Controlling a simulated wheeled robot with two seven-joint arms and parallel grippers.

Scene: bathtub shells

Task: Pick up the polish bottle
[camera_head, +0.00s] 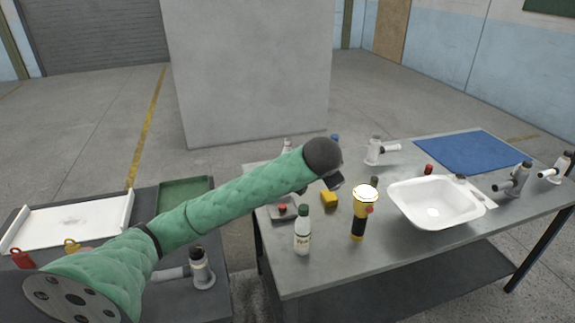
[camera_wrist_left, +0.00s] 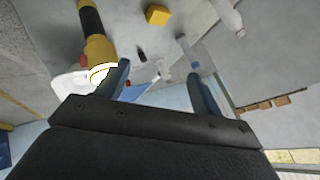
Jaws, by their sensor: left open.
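In the left wrist view a white bottle (camera_wrist_left: 228,14), probably the same one, shows at the top right, partly cut off. My left gripper (camera_head: 335,181) is above the table's left part, beyond and apart from the bottle; its fingers are mostly hidden in the head view. In the left wrist view the left gripper (camera_wrist_left: 163,80) has its fingers wide apart with nothing gripped. My right gripper is not in view.
A yellow and black tool (camera_head: 358,222) stands right of the bottle, with a yellow block (camera_head: 328,200) behind. A white basin (camera_head: 433,208) and a blue mat (camera_head: 468,152) lie farther right. A dark side table with a white tray (camera_head: 70,222) is at left.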

